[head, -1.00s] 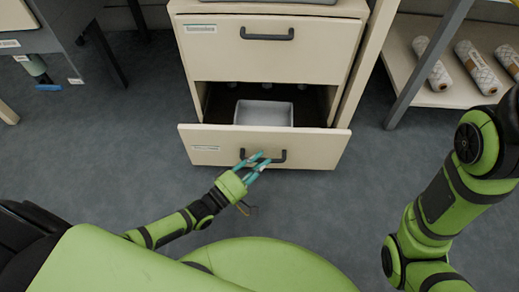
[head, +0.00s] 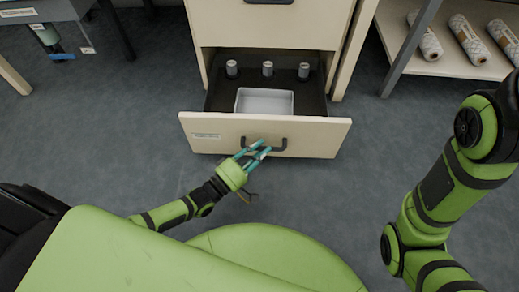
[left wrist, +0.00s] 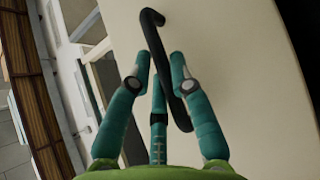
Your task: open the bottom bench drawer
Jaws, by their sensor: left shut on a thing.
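The bottom bench drawer (head: 205,134) is pulled out well beyond the cabinet front. Its inside shows a white tray (head: 264,90) and several small grey cylinders (head: 267,69) in a row behind it. My left gripper (head: 258,149) is at the left part of the dark drawer handle (head: 284,144). In the left wrist view, its teal fingers (left wrist: 163,65) are around the black handle (left wrist: 152,38), shut on it. My right arm shows at the right of the head view, but its gripper is out of view.
The upper drawer (head: 270,22) of the cabinet is shut. A shelf (head: 450,68) at the right holds several wrapped rolls (head: 468,40). A grey desk (head: 40,10) stands at the far left. Grey floor is clear in front of the drawer, up to my green base.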

